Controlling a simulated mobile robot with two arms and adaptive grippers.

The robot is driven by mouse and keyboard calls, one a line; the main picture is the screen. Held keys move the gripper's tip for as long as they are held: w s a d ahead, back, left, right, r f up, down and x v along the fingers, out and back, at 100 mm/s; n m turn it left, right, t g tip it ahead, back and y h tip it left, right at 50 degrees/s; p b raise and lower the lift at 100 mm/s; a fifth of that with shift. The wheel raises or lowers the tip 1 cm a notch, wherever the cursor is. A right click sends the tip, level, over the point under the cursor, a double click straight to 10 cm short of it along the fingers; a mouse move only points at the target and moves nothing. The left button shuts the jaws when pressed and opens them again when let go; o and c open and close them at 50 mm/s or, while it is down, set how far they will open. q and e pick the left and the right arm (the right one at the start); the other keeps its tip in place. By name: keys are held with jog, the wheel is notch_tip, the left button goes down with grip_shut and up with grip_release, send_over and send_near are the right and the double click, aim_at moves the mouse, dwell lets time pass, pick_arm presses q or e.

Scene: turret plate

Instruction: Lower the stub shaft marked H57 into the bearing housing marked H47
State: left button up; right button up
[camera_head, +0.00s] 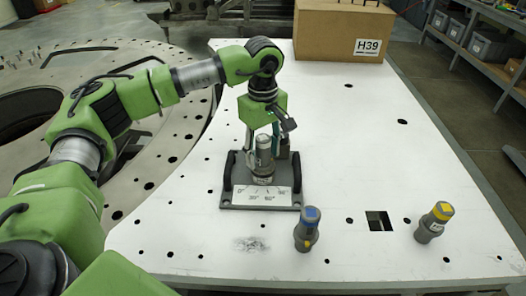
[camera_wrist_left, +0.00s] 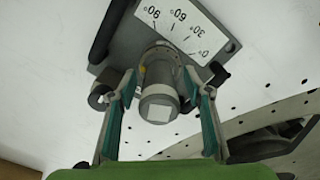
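A silvery stub shaft (camera_head: 264,150) stands upright on the grey fixture (camera_head: 234,180). It also shows in the left wrist view (camera_wrist_left: 160,100), with a pale square on its end. My left gripper (camera_head: 263,139) points down with one finger on each side of the shaft. In the left wrist view the fingertips (camera_wrist_left: 160,85) are close beside it; whether they touch it is unclear. The shaft's lower end and the housing opening are hidden. My right gripper is not in view.
A shaft with a blue top (camera_head: 307,232) and one with a yellow top (camera_head: 434,223) stand on the white plate (camera_head: 350,120). A square hole (camera_head: 379,221) lies between them. A cardboard box marked H39 (camera_head: 325,30) stands at the back. The fixture has dark side handles (camera_head: 296,172).

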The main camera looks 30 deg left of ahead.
pick_arm(q)
jog(key=shift+f, duration=0.1)
notch_tip(320, 180, up, 12)
jog(key=shift+r, duration=0.1)
dwell(0.4)
dwell(0.5)
